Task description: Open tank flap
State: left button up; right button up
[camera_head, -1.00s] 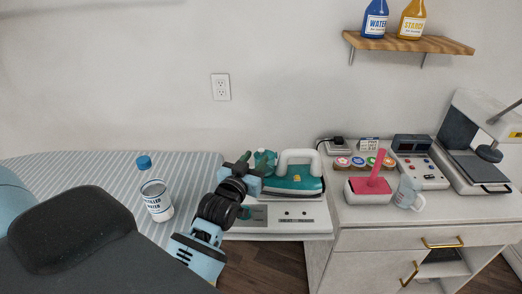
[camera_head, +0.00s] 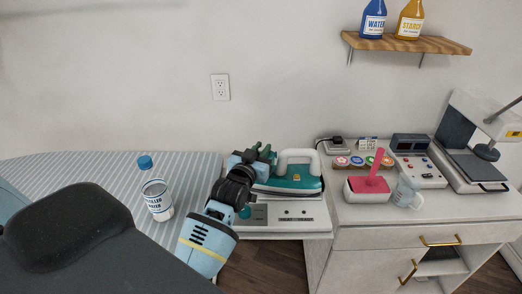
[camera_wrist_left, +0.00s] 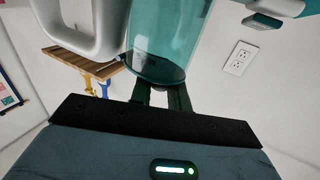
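The iron (camera_head: 294,185), teal with a white handle, rests on the white steam station (camera_head: 290,215) in the head view. My left gripper (camera_head: 264,152) is at the iron's left end and covers most of the teal water tank there. In the left wrist view the translucent teal tank (camera_wrist_left: 168,35) hangs straight ahead, with a dark rounded flap (camera_wrist_left: 158,70) at its near end. The two dark fingers (camera_wrist_left: 161,96) are a little apart, close to the flap; contact cannot be told. The iron's white handle (camera_wrist_left: 85,40) is at upper left there. My right gripper is not in view.
A distilled water bottle (camera_head: 156,196) with a blue cap stands on the striped ironing board (camera_head: 95,170). A shelf (camera_head: 420,44) holds two bottles.

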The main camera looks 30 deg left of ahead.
aim_at(274, 154)
pick_arm(q)
grip_shut()
jog(key=m, duration=0.1)
jog(key=r+m+g, duration=0.1)
jog(key=shift+w+d+r+m, duration=0.1)
jog(key=shift+w+d+m, duration=0.05)
jog(key=shift+d+m, duration=0.2)
jog(key=m+g, duration=0.1)
jog(key=d+r+m+g, duration=0.1)
jog(key=m, duration=0.1)
jog(key=shift+w+r+m+y, duration=0.1)
jog(key=shift+w+m+y, duration=0.15)
jog(key=shift+w+y, duration=0.15)
jog(key=m, duration=0.1)
jog(key=d+m+g, duration=0.1)
jog(key=m+y, duration=0.1)
jog(key=shift+w+d+r, duration=0.25)
jog(key=shift+w+r, duration=0.05)
jog(key=shift+w, duration=0.1)
jog(key=shift+w+d+m+g+y, duration=0.25)
jog(key=shift+d+m+g+y, duration=0.3)
jog(key=shift+m, duration=0.45)
